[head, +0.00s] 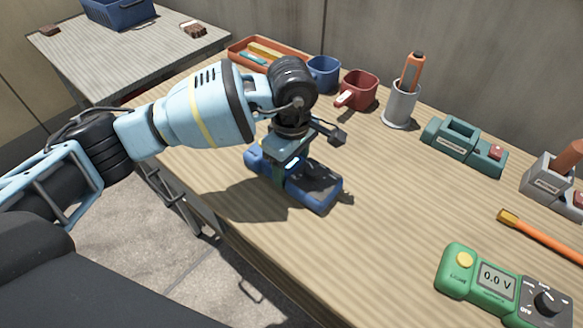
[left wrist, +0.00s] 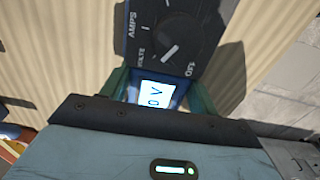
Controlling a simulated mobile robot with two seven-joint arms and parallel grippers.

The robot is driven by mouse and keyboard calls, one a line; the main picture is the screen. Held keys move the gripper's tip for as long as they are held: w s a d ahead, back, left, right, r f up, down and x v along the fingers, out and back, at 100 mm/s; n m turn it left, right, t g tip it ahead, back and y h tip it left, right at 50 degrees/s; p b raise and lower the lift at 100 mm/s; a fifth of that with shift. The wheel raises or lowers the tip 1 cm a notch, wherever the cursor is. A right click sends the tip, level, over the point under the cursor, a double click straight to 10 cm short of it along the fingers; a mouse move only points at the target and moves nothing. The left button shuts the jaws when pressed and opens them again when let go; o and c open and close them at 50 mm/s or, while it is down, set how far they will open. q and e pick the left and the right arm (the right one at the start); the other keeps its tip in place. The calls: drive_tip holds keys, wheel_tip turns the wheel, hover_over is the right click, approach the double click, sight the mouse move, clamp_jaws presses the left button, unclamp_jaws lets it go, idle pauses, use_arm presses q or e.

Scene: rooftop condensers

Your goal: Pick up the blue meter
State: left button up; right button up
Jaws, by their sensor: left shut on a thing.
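The blue meter (head: 322,190) is near the front edge of the long wooden table, with its dark dial end pointing to the lower right. My left gripper (head: 291,166) is above it and shut on its middle. In the left wrist view the meter's dark dial face (left wrist: 172,38) and lit display show between the two green fingers of my left gripper (left wrist: 158,93). The meter is on the tabletop or very close to it; I cannot tell which. My right gripper is not in view.
A green meter (head: 490,281) reading 0.0 V lies at the right front, near an orange-handled tool (head: 541,237). Along the back are a tray (head: 237,50), a blue mug (head: 323,74), a red mug (head: 360,90), a grey cup (head: 400,104) and a teal device (head: 463,147). The table's middle is clear.

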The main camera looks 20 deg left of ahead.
sight(292, 164)
use_arm(q)
drive_tip(key=shift+r, duration=0.1)
drive_tip(key=shift+r, duration=0.5)
wheel_tip(292, 164, up, 3)
drive_tip(key=shift+f, duration=0.1)
drive_tip(key=s+d, duration=0.1)
drive_tip(key=s, duration=0.4)
drive_tip(key=s+d, duration=0.1)
drive_tip(key=s, duration=0.4)
drive_tip(key=s+d+r, duration=0.1)
drive_tip(key=s, duration=0.4)
drive_tip(key=shift+s+d, duration=0.25)
drive_tip(key=shift+s, duration=0.05)
drive_tip(key=shift+r, duration=0.2)
drive_tip(key=shift+r+p, duration=0.6)
drive_tip(key=shift+r, duration=0.75)
